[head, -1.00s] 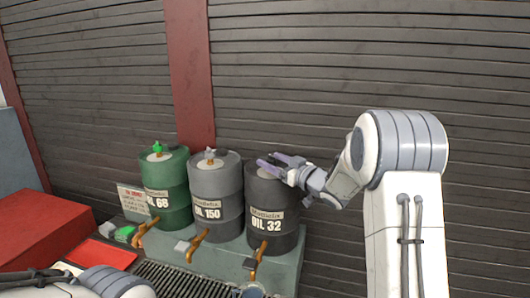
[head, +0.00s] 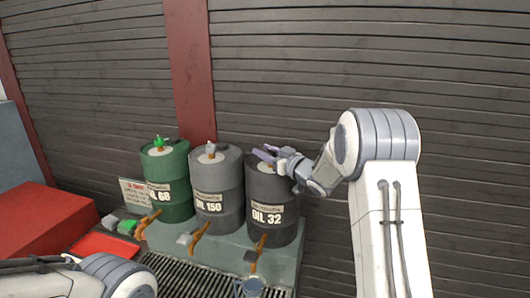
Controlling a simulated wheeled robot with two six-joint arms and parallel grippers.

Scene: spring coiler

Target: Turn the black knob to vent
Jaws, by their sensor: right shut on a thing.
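Three oil drums stand in a row. The dark drum (head: 272,195), marked OIL 32, is on the right. My right gripper (head: 266,153) is at the top of this drum, coming in from the right, and is shut on the black knob there. The knob itself is hidden behind the fingers, so its direction cannot be read. The grey drum (head: 217,184) has a grey knob (head: 210,147) on top, and the green drum (head: 169,172) has a green knob (head: 160,142).
Orange-brown taps (head: 261,250) stick out from the drums. A sign (head: 133,192) and red box (head: 45,225) are at the left. A slatted wall stands close behind.

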